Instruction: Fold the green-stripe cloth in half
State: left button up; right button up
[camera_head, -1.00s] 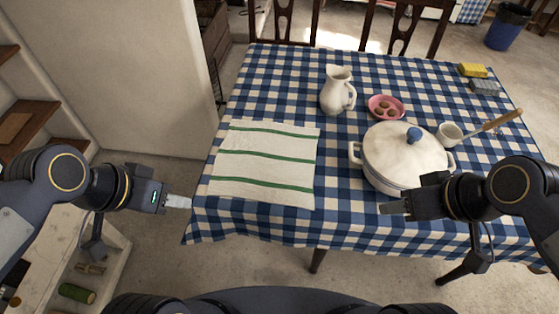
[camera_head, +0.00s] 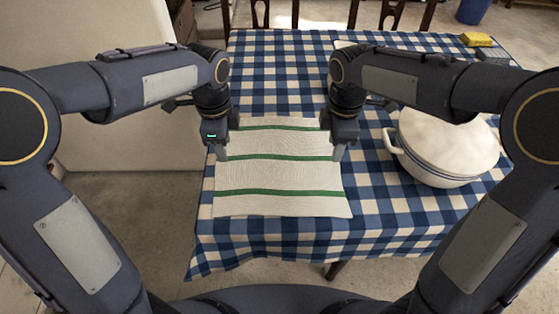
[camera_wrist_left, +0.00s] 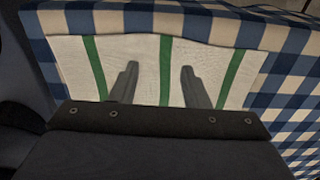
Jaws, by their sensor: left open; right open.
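The green-stripe cloth (camera_head: 283,174) lies flat and unfolded on the checked tablecloth, cream with green stripes. It also shows in the left wrist view (camera_wrist_left: 205,60), below the open fingers. My left gripper (camera_head: 222,153) points down at the cloth's left edge, open and empty. It shows in the left wrist view (camera_wrist_left: 155,85) with its two fingers apart. My right gripper (camera_head: 338,152) points down at the cloth's right edge, open and empty. The cloth's far corners are partly hidden behind my grippers. I cannot tell whether either gripper touches the cloth.
A white lidded pot (camera_head: 440,150) stands on the checked tablecloth (camera_head: 290,75) to the right of the cloth. A yellow sponge (camera_head: 477,39) lies at the far right. The table's near edge is just in front of the cloth. My arms hide some of the table.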

pick_arm(q)
jog(key=shift+f, duration=1.8)
pick_arm(e)
jog(key=shift+f, duration=1.8)
pick_arm(q)
jog(key=shift+f+b, duration=0.25)
jog(key=shift+b, duration=0.05)
pick_arm(e)
jog(key=shift+f, duration=0.25)
pick_arm(q)
jog(key=shift+r, duration=0.15)
jog(key=shift+c, duration=0.5)
pick_arm(e)
jog(key=shift+r, duration=0.15)
jog(key=shift+c, duration=0.5)
pick_arm(q)
grip_shut()
pick_arm(e)
grip_shut()
pick_arm(q)
jog(key=shift+r+p, duration=0.1)
jog(key=shift+p, duration=0.2)
pick_arm(e)
jog(key=shift+r, duration=0.1)
